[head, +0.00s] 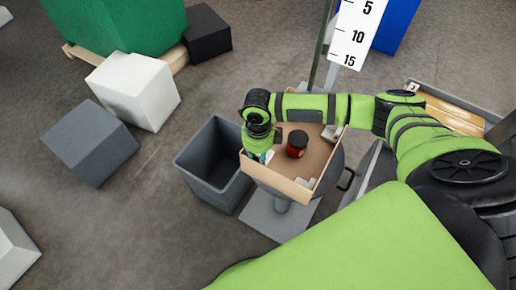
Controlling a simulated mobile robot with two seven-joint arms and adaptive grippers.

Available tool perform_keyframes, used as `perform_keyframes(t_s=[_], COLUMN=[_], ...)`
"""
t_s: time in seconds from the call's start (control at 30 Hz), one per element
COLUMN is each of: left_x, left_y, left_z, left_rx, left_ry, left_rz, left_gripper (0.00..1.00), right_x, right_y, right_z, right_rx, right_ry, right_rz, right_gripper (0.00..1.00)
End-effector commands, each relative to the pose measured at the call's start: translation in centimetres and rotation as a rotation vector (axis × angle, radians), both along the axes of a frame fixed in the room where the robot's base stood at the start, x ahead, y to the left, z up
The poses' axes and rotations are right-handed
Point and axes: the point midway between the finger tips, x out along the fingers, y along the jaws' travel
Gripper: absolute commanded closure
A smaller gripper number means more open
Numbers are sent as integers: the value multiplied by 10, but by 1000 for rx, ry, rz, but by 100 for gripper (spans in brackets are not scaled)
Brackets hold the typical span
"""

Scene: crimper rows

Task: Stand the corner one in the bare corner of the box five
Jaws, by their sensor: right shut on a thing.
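A shallow brown cardboard box (280,186) sits on a round-topped stand. A red jar with a dark lid (297,144) stands inside it. Pale corner pieces show at the box's right back corner (333,132) and its front right corner (304,183). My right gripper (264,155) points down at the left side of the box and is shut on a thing. My wrist hides most of this held thing, so I cannot tell its shape or whether it touches the box. The back left corner is hidden behind my arm. My left gripper is out of view.
An open dark grey bin (196,172) stands close to the left of the box. A white measuring board (356,35) rises behind it. A white cube (133,90) and a grey cube (91,142) lie on the floor to the left. The floor between them and the bin is clear.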

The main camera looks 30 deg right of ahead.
Motion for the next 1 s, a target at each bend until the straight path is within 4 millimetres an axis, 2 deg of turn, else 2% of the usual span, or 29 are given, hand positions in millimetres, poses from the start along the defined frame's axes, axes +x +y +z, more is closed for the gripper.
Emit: perform_keyframes(t_s=[0.6, 1.0], left_x=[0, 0], left_y=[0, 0], left_z=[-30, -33], left_rx=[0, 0], left_ry=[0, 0], left_rz=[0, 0], left_gripper=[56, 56], right_x=[-2, -1], right_y=[1, 1], right_z=[-47, -57], right_rx=[1, 1], right_ry=[4, 2], right_rz=[1, 0], right_gripper=[85, 85])
